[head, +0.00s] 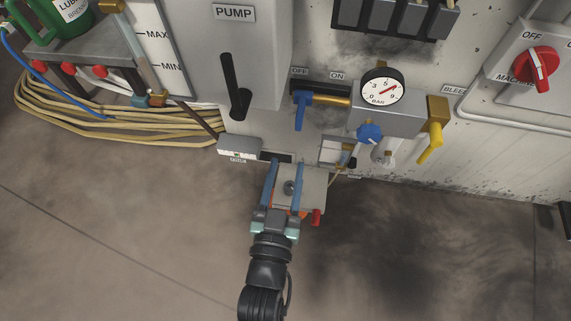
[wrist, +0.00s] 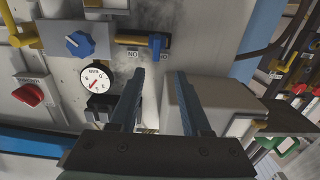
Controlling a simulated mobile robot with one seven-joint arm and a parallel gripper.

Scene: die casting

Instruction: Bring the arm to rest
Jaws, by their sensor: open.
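My arm reaches up from the bottom of the head view, and my gripper (head: 285,166) points at the lower front of the machine. Its two blue fingers are parallel and apart. A light grey plate with a dark round fitting (head: 313,187) shows behind and between the fingers; I cannot tell what it belongs to. In the wrist view my gripper (wrist: 160,74) is open, with nothing held between the fingers. A blue valve handle (wrist: 156,45) shows beyond the fingertips; it also shows in the head view (head: 299,112).
The pressure gauge (head: 382,88), blue knob (head: 369,133) and yellow lever (head: 431,143) stick out right of the gripper. The black pump lever (head: 234,90) juts out at upper left. Coiled yellow hoses (head: 110,122) hang at left. The floor (head: 120,235) is clear.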

